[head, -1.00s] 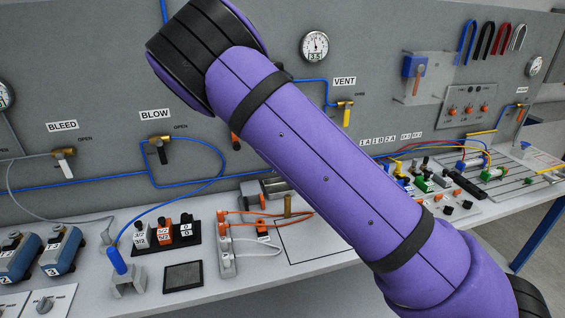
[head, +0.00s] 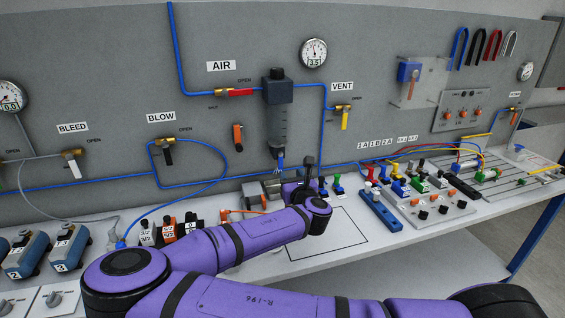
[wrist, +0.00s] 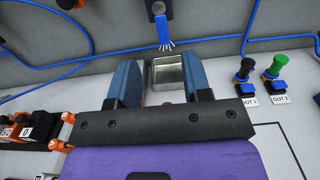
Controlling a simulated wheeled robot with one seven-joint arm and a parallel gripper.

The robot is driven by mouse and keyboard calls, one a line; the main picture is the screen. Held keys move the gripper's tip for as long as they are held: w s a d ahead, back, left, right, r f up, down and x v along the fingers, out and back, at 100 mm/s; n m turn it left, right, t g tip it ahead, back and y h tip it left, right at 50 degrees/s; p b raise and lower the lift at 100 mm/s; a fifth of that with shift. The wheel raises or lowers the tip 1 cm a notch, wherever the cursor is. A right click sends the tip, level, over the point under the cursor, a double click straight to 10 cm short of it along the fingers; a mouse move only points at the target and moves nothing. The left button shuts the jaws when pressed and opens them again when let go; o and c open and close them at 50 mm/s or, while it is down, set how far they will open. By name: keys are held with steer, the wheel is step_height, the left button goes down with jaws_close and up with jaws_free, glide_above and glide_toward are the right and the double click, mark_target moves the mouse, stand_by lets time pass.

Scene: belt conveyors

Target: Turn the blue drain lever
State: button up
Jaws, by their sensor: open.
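The blue drain lever (head: 280,162) hangs at the bottom of the clear filter bowl (head: 277,125) on the grey panel. In the wrist view the lever (wrist: 163,30) is at the top centre, pointing down, with pale streaks below it. My gripper (wrist: 162,72) is open and empty, its two blue-faced fingers apart. The lever lies beyond the fingertips, lined up with the gap and not touched. In the head view my gripper (head: 310,168) is low in front of the panel, just right of the lever, and its fingers are hard to make out.
An open metal tray (wrist: 152,75) stands below the lever, behind the finger gap. Blue hoses run along the panel. OUT 1 (wrist: 244,67) and OUT 2 (wrist: 278,63) fittings stand to the right. An orange-and-black valve block (wrist: 45,130) is at left.

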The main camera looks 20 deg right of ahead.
mark_target(281, 159)
steer(key=w, duration=1)
steer(key=shift+w, duration=0.3)
jaws_close()
